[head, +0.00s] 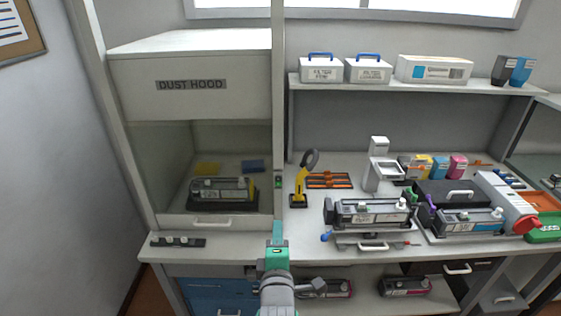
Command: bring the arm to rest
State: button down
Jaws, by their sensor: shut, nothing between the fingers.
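My gripper (277,230) shows at the bottom middle of the head view, at the end of my arm. It is shut and empty, with its narrow teal fingers pointing up in the picture. It appears in front of the workbench's front edge, just right of the dust hood (190,100); its exact gap to the bench is hard to tell. No toner cartridge is in it.
A cartridge (222,187) sits inside the hood. Another cartridge (370,212) lies on a stand at the bench's middle, and a third cartridge (470,222) is to its right. A yellow upright tool (300,185) stands behind. A shelf (420,88) holds white boxes.

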jog(key=s+d+f+m, duration=0.1)
jog(key=s+f+m, duration=0.7)
jog(key=s+f, duration=0.95)
jog(key=s+f+m+g, duration=0.1)
jog(key=s+m, duration=0.9)
jog(key=s, duration=1.3)
jog(key=shift+s+f, duration=0.35)
jog(key=shift+f, duration=0.55)
